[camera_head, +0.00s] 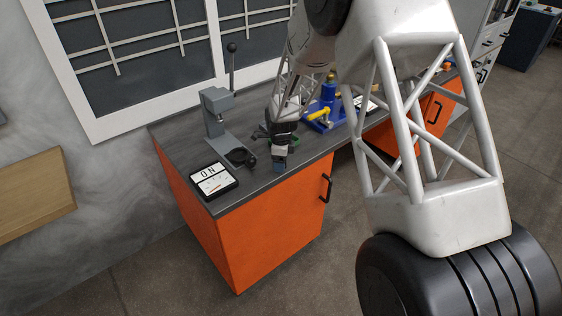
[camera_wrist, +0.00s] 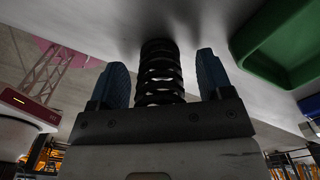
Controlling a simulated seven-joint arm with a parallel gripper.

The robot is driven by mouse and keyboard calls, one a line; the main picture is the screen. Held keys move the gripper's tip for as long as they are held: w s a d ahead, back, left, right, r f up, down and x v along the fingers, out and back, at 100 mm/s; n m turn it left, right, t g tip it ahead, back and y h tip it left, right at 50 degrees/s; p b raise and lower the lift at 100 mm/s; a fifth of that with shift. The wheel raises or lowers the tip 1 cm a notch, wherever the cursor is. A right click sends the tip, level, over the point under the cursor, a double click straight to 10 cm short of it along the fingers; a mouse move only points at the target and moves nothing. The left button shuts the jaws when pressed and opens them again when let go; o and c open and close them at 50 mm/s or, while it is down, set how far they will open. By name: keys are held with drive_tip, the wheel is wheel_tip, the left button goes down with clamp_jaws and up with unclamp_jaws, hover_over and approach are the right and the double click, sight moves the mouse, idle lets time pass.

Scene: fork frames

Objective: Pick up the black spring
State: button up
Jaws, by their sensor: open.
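The black spring (camera_wrist: 160,72) shows in the wrist view as a ribbed coil between the two blue fingers of my gripper (camera_wrist: 164,76). Gaps show on both sides of the spring, so the fingers are open around it and not closed on it. The lower end of the spring is hidden behind the gripper body. In the head view my gripper (camera_head: 280,162) points down at the dark worktop (camera_head: 185,150). I cannot make out the spring there.
A blue device with a yellow handle (camera_head: 322,115) stands to the right. A green container (camera_wrist: 285,45) lies near the fingers. The worktop's front edge is close.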

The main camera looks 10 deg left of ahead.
drive_tip(key=c, duration=1.1)
drive_tip(key=shift+o, duration=0.2)
drive_tip(key=shift+r, duration=0.1)
drive_tip(key=shift+r, duration=0.75)
wheel_tip(320, 180, up, 2)
drive_tip(key=shift+r, duration=0.1)
drive_tip(key=s+d, duration=0.2)
drive_tip(key=s, duration=0.5)
drive_tip(key=s+d+r, duration=0.1)
drive_tip(key=s+d, duration=0.2)
drive_tip(key=s, duration=0.5)
drive_tip(key=shift+d, duration=0.1)
